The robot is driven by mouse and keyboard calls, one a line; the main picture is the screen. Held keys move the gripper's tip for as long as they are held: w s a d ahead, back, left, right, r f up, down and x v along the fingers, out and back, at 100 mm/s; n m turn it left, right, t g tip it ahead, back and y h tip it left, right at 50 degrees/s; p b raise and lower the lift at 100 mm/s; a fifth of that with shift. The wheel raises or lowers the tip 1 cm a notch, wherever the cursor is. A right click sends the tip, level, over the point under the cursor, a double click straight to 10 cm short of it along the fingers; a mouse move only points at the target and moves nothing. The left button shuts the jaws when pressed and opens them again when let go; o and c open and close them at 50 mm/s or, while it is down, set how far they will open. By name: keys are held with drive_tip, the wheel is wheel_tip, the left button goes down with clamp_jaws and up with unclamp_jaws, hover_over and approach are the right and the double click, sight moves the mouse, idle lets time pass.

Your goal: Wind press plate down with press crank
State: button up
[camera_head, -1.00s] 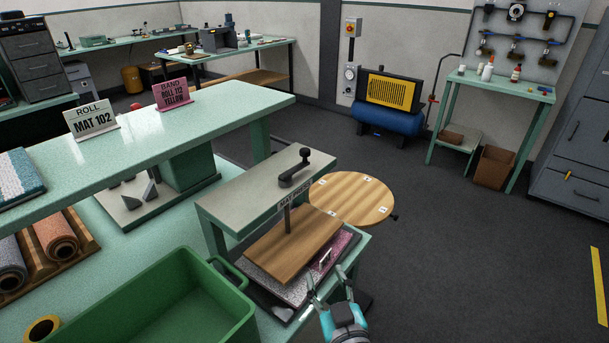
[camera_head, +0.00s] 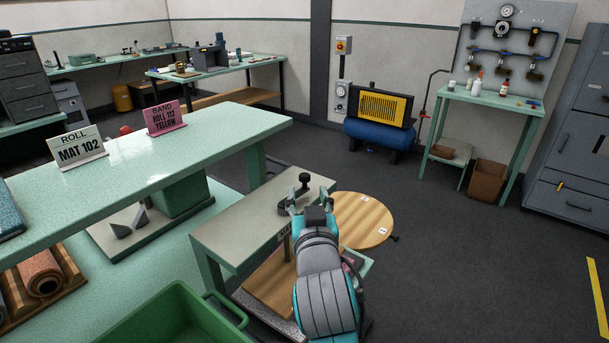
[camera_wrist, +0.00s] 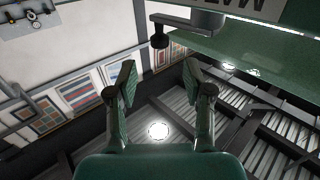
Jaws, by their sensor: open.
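The press crank (camera_head: 304,179), dark with an upright knob, sits on top of the mat press frame (camera_head: 240,222). My gripper (camera_head: 311,200) is open and empty, just in front of the crank in the head view. In the wrist view the crank's arm and knob (camera_wrist: 158,40) are beyond the open fingertips (camera_wrist: 160,82), apart from them. The wooden press plate (camera_head: 268,285) lies under the frame, partly hidden by my arm. The mat below it is mostly hidden.
A round wooden table (camera_head: 362,220) stands right behind the press. A green bin (camera_head: 170,322) is at the front left. A long green bench (camera_head: 200,140) with ROLL (camera_head: 77,148) and BAND (camera_head: 165,118) signs runs behind. Open floor lies to the right.

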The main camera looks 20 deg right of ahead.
sight(305, 178)
drive_tip(key=x, duration=0.8)
drive_tip(key=shift+w, duration=0.15)
drive_tip(key=shift+c, duration=0.3)
clamp_jaws()
